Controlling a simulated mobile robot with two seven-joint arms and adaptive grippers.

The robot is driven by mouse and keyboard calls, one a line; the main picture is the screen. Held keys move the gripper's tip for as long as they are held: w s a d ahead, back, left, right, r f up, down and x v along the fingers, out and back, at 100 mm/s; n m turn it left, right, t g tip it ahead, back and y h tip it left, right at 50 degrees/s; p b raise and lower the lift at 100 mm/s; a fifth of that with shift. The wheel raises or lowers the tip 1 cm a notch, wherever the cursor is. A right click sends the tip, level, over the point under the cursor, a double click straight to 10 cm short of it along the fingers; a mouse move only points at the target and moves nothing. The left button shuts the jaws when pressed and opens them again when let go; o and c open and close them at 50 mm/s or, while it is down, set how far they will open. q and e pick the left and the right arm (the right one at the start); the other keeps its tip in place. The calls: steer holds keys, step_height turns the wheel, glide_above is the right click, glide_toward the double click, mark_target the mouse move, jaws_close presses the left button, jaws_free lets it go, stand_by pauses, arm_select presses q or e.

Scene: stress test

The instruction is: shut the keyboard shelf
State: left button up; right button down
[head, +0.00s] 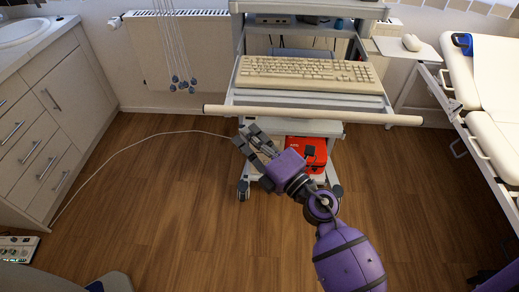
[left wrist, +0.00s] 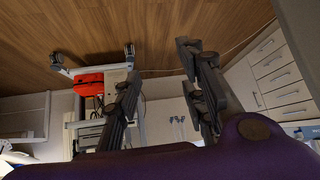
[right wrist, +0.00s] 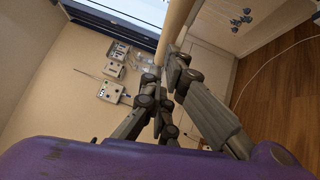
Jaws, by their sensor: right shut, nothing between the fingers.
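The keyboard shelf (head: 240,101) sticks out from the front of the white cart, with a beige keyboard (head: 305,73) on it. A long pale bar (head: 350,116) runs across the shelf's front edge. My right gripper (head: 247,137) is shut and empty, just below the bar in the head view. In the right wrist view its fingertips (right wrist: 166,72) appear close to the bar (right wrist: 176,28); I cannot tell whether they touch. My left gripper (left wrist: 158,62) is open and empty in the left wrist view, its fingers wide apart. It is out of the head view.
A red bag (head: 308,154) sits low on the cart. A white cable (head: 120,152) crosses the floor at left. Drawers (head: 35,130) stand at left, a padded couch (head: 485,75) at right. Wooden floor is open around the cart.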

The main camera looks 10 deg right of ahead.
mark_target(257, 86)
arm_select(q)
steer(key=shift+s+f, duration=0.2)
steer(key=shift+s, duration=0.2)
arm_select(e)
steer(key=shift+w+d+r, duration=0.1)
steer(key=shift+w+d, duration=0.1)
steer(key=shift+w, duration=0.35)
steer(key=shift+w+d+r, duration=0.1)
steer(key=shift+w+d, duration=0.1)
steer(key=shift+w, duration=0.35)
arm_select(q)
steer(key=shift+w+r, duration=0.1)
steer(key=shift+w, duration=0.05)
